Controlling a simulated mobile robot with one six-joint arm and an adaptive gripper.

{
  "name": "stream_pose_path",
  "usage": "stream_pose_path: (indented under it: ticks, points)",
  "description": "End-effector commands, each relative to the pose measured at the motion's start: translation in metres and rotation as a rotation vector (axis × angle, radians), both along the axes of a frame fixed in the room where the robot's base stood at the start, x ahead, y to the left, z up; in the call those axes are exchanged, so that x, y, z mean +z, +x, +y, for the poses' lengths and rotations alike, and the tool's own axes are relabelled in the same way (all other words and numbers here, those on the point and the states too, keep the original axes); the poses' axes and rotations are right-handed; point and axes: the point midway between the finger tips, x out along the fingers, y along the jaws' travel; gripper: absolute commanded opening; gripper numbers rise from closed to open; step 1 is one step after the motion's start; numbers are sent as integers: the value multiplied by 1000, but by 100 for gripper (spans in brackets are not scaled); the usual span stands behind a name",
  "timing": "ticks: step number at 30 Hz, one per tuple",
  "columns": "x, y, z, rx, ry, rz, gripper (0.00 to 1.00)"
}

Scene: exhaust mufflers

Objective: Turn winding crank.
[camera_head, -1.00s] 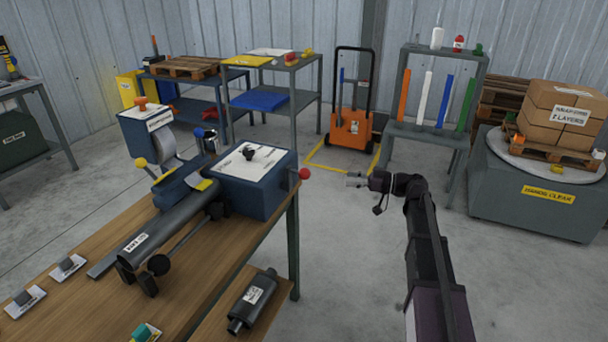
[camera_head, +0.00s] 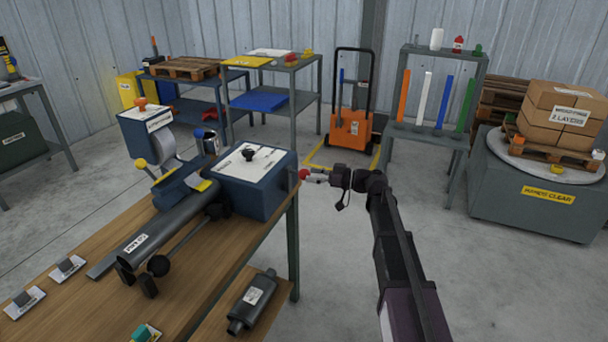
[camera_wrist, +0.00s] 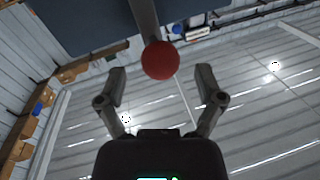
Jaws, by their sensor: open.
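A blue box (camera_head: 262,192) with a white top plate and a black knob stands on the wooden bench. A red ball knob (camera_head: 303,174) sits at the box's right side, on what looks like the winding crank. In the wrist view the red ball (camera_wrist: 160,61) is on the end of a grey bar. My gripper (camera_head: 315,177) is beside the red ball, reaching in from the right. In the wrist view my gripper (camera_wrist: 161,79) is open, with one finger on each side of the ball's line. I cannot tell whether either finger touches it.
A muffler (camera_head: 252,300) lies on a lower board. An orange hand truck (camera_head: 350,130), shelves and a pallet stack stand behind.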

Motion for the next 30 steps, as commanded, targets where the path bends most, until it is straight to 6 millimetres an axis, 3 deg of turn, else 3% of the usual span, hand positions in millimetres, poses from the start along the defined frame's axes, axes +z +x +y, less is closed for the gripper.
stream_pose_path:
  ticks: [6, 19, 27, 28, 30]
  points:
    - [0, 3, 20, 0, 0, 0, 87]
    - [0, 4, 25, 0, 0, 0, 87]
    - [0, 4, 25, 0, 0, 0, 6]
    - [0, 4, 25, 0, 0, 0, 0]
    - [0, 4, 27, -1, 0, 0, 0]
